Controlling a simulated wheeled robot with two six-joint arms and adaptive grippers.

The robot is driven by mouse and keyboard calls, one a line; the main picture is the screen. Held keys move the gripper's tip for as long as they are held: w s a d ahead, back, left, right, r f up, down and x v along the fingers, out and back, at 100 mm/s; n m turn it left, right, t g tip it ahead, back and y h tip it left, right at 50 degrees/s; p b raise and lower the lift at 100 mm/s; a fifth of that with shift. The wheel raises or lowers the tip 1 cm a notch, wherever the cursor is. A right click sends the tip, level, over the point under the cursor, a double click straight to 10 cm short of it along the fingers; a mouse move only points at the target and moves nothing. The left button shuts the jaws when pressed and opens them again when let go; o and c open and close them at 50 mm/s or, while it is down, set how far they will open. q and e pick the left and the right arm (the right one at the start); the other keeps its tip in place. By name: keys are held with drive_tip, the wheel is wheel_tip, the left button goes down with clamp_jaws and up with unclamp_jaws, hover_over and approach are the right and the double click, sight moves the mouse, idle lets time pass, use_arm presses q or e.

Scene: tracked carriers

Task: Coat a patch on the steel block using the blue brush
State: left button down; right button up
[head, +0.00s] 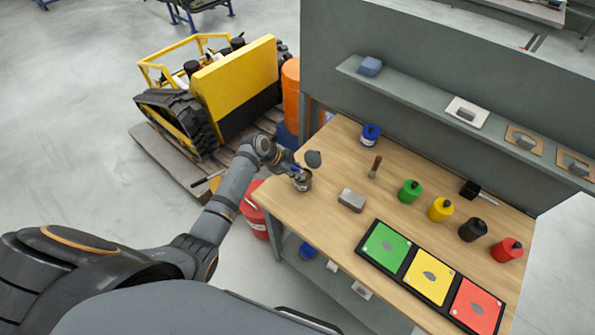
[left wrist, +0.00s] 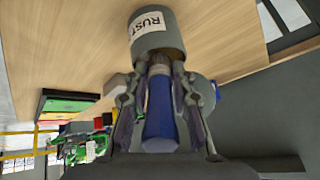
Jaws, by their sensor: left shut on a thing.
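My left gripper (head: 298,172) is shut on the blue brush (left wrist: 160,112), at the left end of the bench. In the left wrist view the left gripper (left wrist: 165,85) has its fingers either side of the blue handle. The brush's bristle end points into the mouth of a grey can (left wrist: 158,32) with a label reading "RUST"; how deep it reaches is hidden. The can also shows in the head view (head: 302,184), standing on the wood top. The steel block (head: 351,200) lies flat on the bench, to the right of the can and apart from it. My right gripper is not in view.
The wooden bench (head: 325,235) also holds a blue tin (head: 371,135), a brown upright handle (head: 375,167), several coloured bottles (head: 440,209) and a tray of coloured panels (head: 365,246). A shelf (head: 420,98) runs behind. A yellow tracked carrier (head: 230,85) stands left.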

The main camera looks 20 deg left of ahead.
use_arm(q)
wheel_tip(320, 180, up, 7)
drive_tip(key=p, duration=0.6)
idle(0.3)
idle(0.5)
